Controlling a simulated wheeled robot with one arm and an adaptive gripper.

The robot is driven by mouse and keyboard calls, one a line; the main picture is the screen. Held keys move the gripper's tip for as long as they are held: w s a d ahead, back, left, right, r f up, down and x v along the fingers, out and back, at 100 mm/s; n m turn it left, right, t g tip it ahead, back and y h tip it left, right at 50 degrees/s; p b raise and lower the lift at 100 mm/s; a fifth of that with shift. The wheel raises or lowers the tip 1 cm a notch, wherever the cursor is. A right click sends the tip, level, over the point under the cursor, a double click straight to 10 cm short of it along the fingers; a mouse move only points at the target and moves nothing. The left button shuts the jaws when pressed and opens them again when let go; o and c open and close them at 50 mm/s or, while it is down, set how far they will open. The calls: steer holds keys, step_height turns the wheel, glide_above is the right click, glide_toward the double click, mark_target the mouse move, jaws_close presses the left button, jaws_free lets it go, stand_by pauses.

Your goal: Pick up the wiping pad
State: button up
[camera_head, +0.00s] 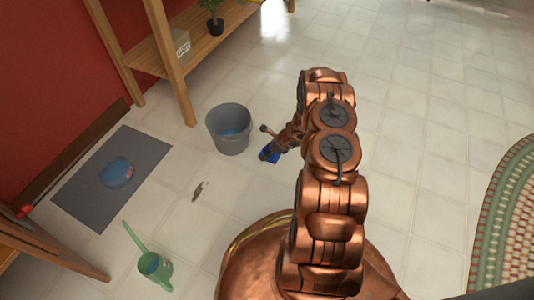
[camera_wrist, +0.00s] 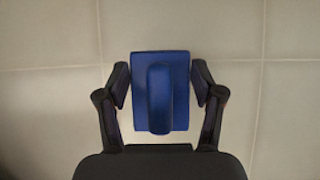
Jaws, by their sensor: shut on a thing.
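The wiping pad (camera_wrist: 182,92) is a blue rectangular block with a raised rounded handle along its middle. In the wrist view it lies between the two black fingers of my gripper (camera_wrist: 160,88), which are shut on it from left and right. In the head view the pad (camera_head: 268,155) is a small blue patch at my gripper (camera_head: 268,152), just right of the grey bucket. My arm hides part of that area. Whether the pad touches the floor or is held just above it, I cannot tell.
A grey bucket (camera_head: 229,143) with something blue inside stands close to the left of my gripper. A wooden shelf (camera_head: 178,85) stands behind. Tiled floor to the right is clear up to a braided rug (camera_head: 505,215).

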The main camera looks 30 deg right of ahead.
steer(key=s+p, duration=0.1)
steer(key=s, duration=0.4)
steer(key=s+a+r+p, duration=0.1)
steer(key=s+p, duration=0.1)
steer(key=s, duration=0.3)
steer(key=s+a+p, duration=0.1)
steer(key=s, duration=0.5)
steer(key=shift+a+r+p, duration=0.1)
steer(key=shift+r+p, duration=0.2)
steer(key=shift+r, duration=0.05)
steer(key=o, duration=0.6)
steer(key=shift+w, duration=0.1)
steer(key=c, duration=0.5)
steer(key=shift+o, duration=0.2)
